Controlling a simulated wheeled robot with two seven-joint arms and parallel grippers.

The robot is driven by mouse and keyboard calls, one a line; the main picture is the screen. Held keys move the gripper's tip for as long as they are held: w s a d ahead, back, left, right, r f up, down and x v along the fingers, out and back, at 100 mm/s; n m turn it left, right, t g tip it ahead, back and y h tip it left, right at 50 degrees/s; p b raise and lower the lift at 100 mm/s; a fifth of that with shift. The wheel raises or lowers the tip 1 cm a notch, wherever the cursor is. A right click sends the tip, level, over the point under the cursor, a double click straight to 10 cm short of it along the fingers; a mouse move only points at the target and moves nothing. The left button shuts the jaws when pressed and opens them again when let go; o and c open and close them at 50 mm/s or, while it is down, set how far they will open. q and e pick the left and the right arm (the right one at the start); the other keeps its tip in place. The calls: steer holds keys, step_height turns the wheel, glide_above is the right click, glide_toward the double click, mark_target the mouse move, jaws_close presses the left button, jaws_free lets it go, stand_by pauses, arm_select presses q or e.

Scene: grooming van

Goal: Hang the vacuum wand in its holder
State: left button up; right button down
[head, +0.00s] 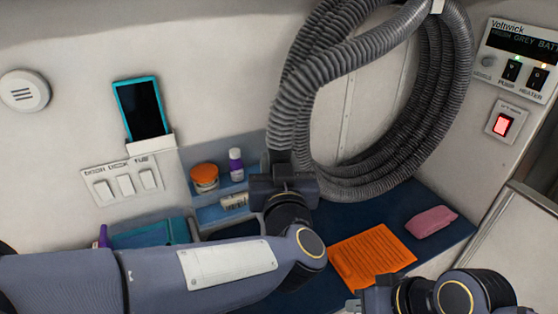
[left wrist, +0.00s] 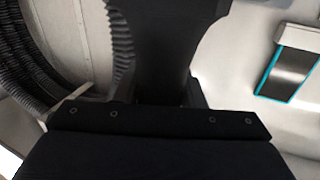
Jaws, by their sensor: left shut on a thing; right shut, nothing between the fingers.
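My left gripper (head: 281,160), on the arm coming in from the left, is up against the lower end of the grey ribbed hose (head: 300,90) at the wall. In the left wrist view it is shut on a broad black piece, which looks like the vacuum wand (left wrist: 165,45). The hose (left wrist: 28,65) runs beside it in that view. In the head view the gripper mostly hides the wand. My right gripper (head: 356,304) is at the bottom edge, shut and empty, partly cut off. I cannot make out the wand's holder.
An orange cloth (head: 372,255) and a pink cloth (head: 432,221) lie on the dark blue surface. A teal-framed phone (head: 141,108), switches (head: 124,184) and a control panel (head: 515,62) are on the walls.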

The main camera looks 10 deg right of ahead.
arm_select(q)
steer(key=o, duration=1.8)
steer(key=s+a+p, duration=0.1)
steer(key=s, duration=0.9)
steer(key=shift+a, duration=0.2)
stand_by(0.5)
stand_by(0.4)
